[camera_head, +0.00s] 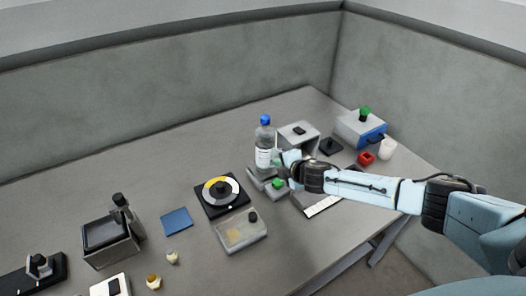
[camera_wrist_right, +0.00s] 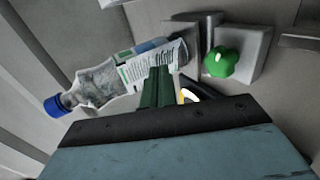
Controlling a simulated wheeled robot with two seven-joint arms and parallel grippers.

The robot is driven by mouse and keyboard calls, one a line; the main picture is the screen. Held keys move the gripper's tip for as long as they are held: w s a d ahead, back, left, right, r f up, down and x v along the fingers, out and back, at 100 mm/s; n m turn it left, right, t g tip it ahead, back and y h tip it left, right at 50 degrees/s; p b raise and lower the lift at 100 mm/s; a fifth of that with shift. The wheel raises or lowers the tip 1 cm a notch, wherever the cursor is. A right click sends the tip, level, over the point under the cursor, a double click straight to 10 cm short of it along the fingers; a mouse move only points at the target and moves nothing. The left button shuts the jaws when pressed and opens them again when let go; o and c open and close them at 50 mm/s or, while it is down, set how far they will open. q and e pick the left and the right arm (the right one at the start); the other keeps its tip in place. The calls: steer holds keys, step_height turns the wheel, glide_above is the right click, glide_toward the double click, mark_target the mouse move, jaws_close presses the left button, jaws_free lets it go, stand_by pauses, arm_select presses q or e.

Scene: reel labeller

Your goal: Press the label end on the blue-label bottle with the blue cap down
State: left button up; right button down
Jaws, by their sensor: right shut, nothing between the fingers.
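The clear bottle (camera_head: 264,142) with the blue cap (camera_head: 265,119) stands upright at the labeller in the middle of the table. Its white label (camera_head: 263,157) faces the front. In the wrist view the bottle (camera_wrist_right: 95,83) appears lying at a slant, its blue cap (camera_wrist_right: 54,106) at left. The printed label (camera_wrist_right: 150,66) there shows text and a blue patch; whether its end stands off is unclear. My right gripper (camera_head: 281,157) is shut and empty beside the label. Its green fingertips (camera_wrist_right: 158,80) overlap the label in the wrist view; contact cannot be told. My left gripper is out of view.
A green knob (camera_head: 278,184) on a grey block sits just below my right gripper. A grey housing (camera_head: 298,133) stands behind it. A round dial (camera_head: 221,194) and a clear-lidded box (camera_head: 240,231) lie to the left. A red block (camera_head: 366,159) and white cup (camera_head: 387,149) stand right.

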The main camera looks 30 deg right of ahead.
steer(key=shift+w, duration=0.7)
stand_by(0.6)
steer(key=shift+w+a+p, duration=0.1)
steer(key=shift+w+p, duration=0.25)
steer(key=shift+p, duration=0.25)
stand_by(3.7)
steer(key=shift+w+d, duration=0.15)
steer(key=shift+d, duration=0.45)
stand_by(0.7)
steer(key=s+p, duration=0.2)
steer(key=s, duration=0.4)
steer(key=shift+d, duration=0.25)
stand_by(0.6)
